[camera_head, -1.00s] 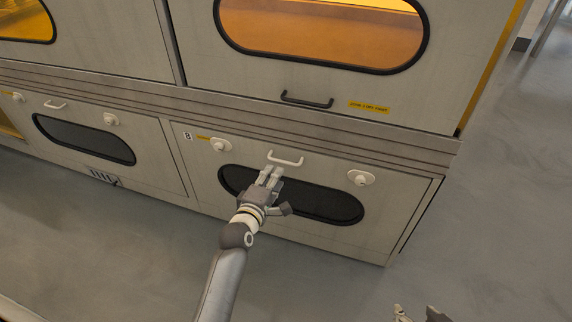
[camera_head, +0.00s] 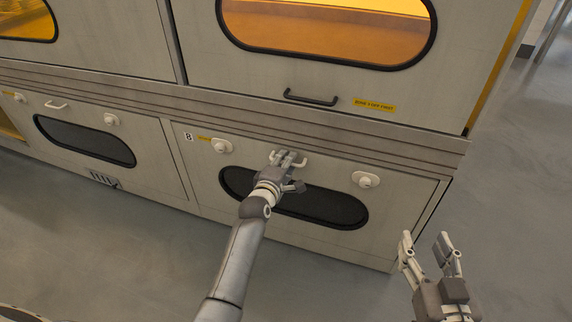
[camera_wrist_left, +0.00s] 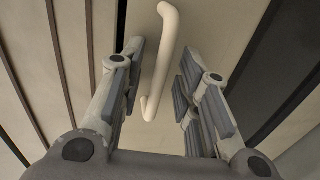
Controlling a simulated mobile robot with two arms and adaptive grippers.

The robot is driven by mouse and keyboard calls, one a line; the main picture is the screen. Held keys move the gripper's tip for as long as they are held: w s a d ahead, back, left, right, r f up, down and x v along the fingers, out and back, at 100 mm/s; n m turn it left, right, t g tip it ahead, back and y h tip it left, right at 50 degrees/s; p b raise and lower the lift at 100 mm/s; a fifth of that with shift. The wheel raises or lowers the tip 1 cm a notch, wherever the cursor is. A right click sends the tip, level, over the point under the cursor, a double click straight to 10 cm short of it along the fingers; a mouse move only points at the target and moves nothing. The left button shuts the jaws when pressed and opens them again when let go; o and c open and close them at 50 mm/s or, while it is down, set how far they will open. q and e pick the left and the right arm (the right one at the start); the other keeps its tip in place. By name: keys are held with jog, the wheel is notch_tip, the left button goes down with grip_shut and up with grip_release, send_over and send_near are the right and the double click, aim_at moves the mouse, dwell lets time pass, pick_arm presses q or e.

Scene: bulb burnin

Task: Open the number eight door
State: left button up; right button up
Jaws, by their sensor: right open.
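The number eight door (camera_head: 396,205) is the lower right door, with an "8" label (camera_head: 189,137) at its upper left and a dark oval window (camera_head: 335,208). It looks shut. Its white bar handle (camera_wrist_left: 163,62) lies between the fingers of my left gripper (camera_head: 288,158) in the left wrist view, with gaps seen on both sides. My left gripper (camera_wrist_left: 162,65) is open at the handle; in the head view its fingers partly hide the handle. My right gripper (camera_head: 426,245) is open and empty, low at the right, in front of the cabinet's right corner.
White round latches (camera_head: 221,146) and (camera_head: 366,180) sit on either side of the handle. A dark handle (camera_head: 311,98) is on the upper door with an orange window (camera_head: 330,30). Another lower door (camera_head: 150,165) is at the left. The grey floor (camera_head: 120,250) in front is clear.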

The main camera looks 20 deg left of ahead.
pick_arm(q)
jog(key=shift+w, duration=0.1)
jog(key=shift+c, duration=0.3)
grip_shut()
